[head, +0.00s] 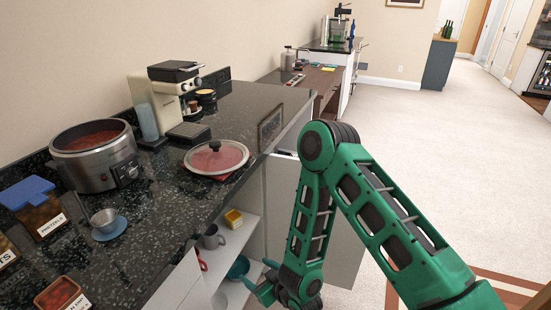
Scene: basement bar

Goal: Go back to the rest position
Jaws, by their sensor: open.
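My green arm bends at a raised elbow, and its forearm drops down in front of an open cabinet below the dark speckled counter. My gripper (259,279) is at the bottom of the head view, pointing left toward the cabinet's lower shelf. Its fingers look spread apart, and I see nothing held between them. A teal bowl (238,268) is on the shelf just beyond the fingers; I cannot tell whether they touch it. Part of the gripper is hidden behind my wrist.
The open cabinet door (345,240) stands behind my forearm. A grey mug (211,238) and a yellow box (233,218) sit on the upper shelf. The counter (255,100) holds a cooker (97,163), a coffee machine (165,98) and a lid (216,158). Carpet (430,140) on the right is clear.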

